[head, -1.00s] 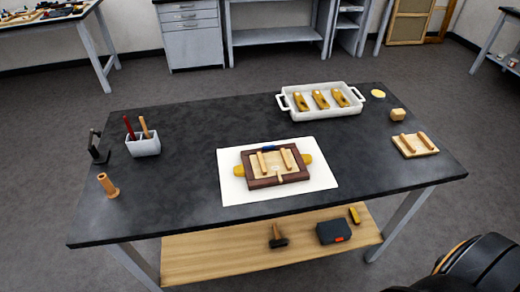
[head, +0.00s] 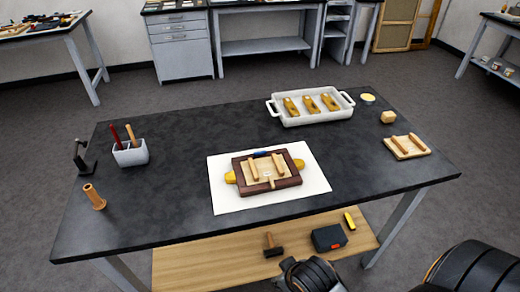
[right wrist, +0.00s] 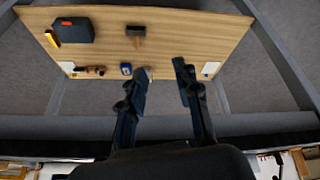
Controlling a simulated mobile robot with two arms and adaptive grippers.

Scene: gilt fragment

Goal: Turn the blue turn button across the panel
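The blue turn button (head: 262,154) is a small blue piece at the far edge of a dark wooden frame (head: 292,182). Its exact angle is too small to tell. The frame surrounds a light wood panel (head: 265,169) with two raised wooden bars, and yellow pieces show at its left and right sides. All lie on a white sheet (head: 228,200) on the black table. My right gripper (right wrist: 161,82) is open and empty in the right wrist view, with the table's lower shelf behind its fingers, apart from the button. My left gripper is not in view.
A white tray (head: 285,120) holds yellow pieces. A light wooden board (head: 402,153), wooden block (head: 388,117) and yellow disc (head: 368,98) are at right. A tool cup (head: 130,155) and wooden peg (head: 94,197) are at left. The lower shelf (head: 200,268) holds a hammer and dark box.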

